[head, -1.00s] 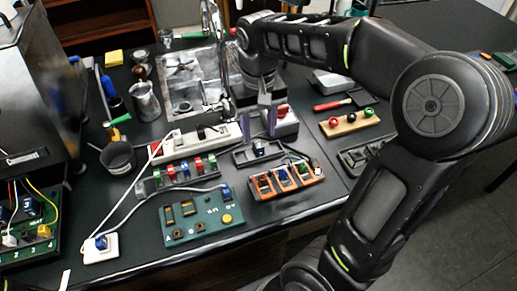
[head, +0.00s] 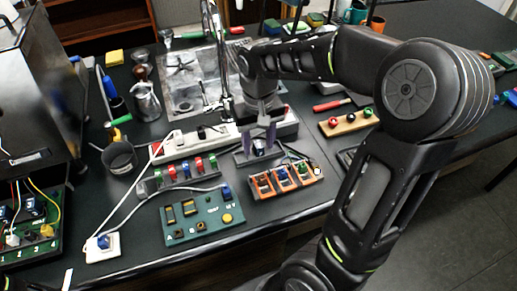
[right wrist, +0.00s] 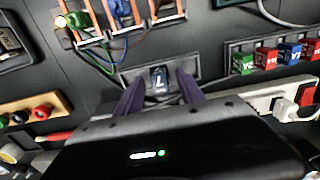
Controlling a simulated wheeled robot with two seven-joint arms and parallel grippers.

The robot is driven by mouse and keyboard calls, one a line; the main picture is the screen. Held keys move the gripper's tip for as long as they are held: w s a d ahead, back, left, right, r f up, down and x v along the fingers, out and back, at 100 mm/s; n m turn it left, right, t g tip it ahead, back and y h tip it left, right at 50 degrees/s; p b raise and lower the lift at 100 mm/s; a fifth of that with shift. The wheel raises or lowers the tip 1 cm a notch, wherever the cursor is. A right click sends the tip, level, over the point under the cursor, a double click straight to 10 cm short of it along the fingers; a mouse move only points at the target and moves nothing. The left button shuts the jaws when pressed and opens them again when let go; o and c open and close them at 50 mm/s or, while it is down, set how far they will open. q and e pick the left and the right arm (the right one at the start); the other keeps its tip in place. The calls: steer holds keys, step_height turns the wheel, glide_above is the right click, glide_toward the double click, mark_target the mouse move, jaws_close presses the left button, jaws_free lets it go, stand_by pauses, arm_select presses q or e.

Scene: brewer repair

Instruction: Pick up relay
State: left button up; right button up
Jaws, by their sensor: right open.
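A small dark blue relay marked with a white "L" (right wrist: 159,78) sits in a black holder (right wrist: 128,80) on the bench. The relay also shows in the head view (head: 259,149), in its holder (head: 240,158) behind the orange rack. My right gripper (head: 261,142) is open, pointing down over the holder. In the right wrist view my right gripper (right wrist: 161,80) has its two purple fingers on either side of the relay, with gaps visible. I cannot tell how far down the fingertips reach. My left gripper is not in view.
An orange rack (head: 286,180) with coloured parts is just in front. A green tester board (head: 203,216) lies front left. A rack of red and green blocks (head: 182,175) is left, and a white power strip (head: 191,144) behind. A wooden block with knobs (head: 348,123) is right.

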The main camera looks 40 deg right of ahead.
mark_target(259, 144)
steer(key=shift+c, duration=0.3)
jaws_close()
stand_by(0.4)
step_height(259, 144, up, 10)
steer(key=shift+b, duration=0.35)
steer(key=shift+r, duration=0.1)
stand_by(0.6)
